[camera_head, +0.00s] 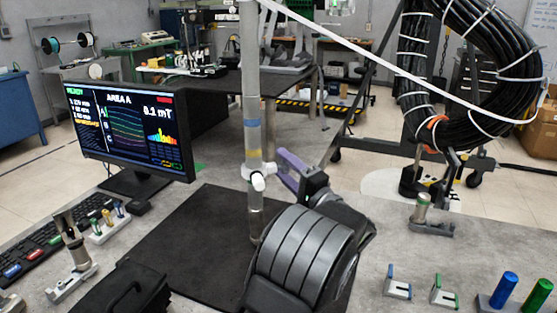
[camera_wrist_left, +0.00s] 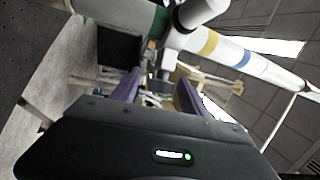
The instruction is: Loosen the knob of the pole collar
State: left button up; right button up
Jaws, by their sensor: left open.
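A pale vertical pole (camera_head: 252,95) with blue and yellow bands stands at the centre of the head view. The white pole collar (camera_head: 254,168) is around it below the yellow band, and its small white knob (camera_head: 259,182) sticks out toward the camera. In the left wrist view the banded pole (camera_wrist_left: 270,72) runs diagonally across the top, with the knob (camera_wrist_left: 202,11) near the top edge. My left gripper (camera_head: 282,166) is just right of the collar, its purple fingers apart. Between the fingers (camera_wrist_left: 157,92) no held thing shows. My right gripper is not in view.
A monitor (camera_head: 130,128) stands left of the pole on the bench. A black mat (camera_head: 185,235) lies around the pole's foot. Small fixtures (camera_head: 398,285) and blue and green cylinders (camera_head: 505,290) stand at the right. A large black coil (camera_head: 412,75) stands behind. A white tube (camera_head: 400,70) crosses above.

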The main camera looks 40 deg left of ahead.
pick_arm(q)
jog(key=x, duration=0.2)
jog(key=shift+a, duration=0.3)
jog(key=shift+c, duration=0.3)
grip_shut()
